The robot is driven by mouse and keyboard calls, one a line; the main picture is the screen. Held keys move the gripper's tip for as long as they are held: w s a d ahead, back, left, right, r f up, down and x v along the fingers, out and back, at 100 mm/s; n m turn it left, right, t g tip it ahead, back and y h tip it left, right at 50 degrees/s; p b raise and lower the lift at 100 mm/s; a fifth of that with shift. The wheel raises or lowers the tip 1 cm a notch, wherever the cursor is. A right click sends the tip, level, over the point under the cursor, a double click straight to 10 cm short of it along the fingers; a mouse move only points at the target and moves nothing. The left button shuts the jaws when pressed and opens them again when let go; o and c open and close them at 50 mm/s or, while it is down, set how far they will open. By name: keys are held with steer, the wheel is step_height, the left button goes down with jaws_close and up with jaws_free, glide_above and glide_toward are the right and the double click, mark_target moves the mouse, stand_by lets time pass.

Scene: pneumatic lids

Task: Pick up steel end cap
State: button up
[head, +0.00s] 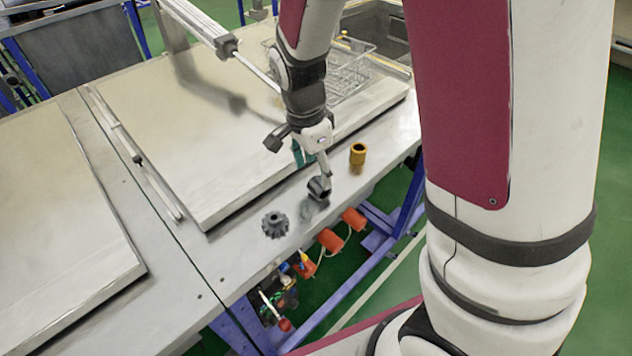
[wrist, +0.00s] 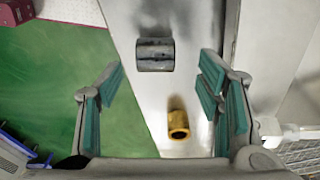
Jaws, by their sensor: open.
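A dark grey metal cylinder (head: 319,188), which looks like the steel end cap, sits on the front strip of the metal bench (head: 225,255). In the wrist view the same dark cylinder (wrist: 155,55) shows just past the fingertips, roughly centred between them and apart from both fingers. My gripper (head: 318,168) is above the bench at the cylinder and partly hides it in the head view. In the wrist view my gripper (wrist: 162,80) is open, with green pads apart and nothing between them. The height gap to the cylinder is hard to tell.
A dark toothed part (head: 275,224) sits to the left. A raised plate (head: 215,190) and wire basket (head: 350,70) lie behind. The bench's front edge is close.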

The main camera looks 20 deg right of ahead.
mark_target(319, 182)
steer(key=f, duration=0.2)
steer(key=d+f, duration=0.1)
steer(key=shift+s+f, duration=0.25)
steer(key=shift+f, duration=0.1)
steer(key=shift+w+f, duration=0.1)
steer(key=shift+f, duration=0.5)
jaws_close()
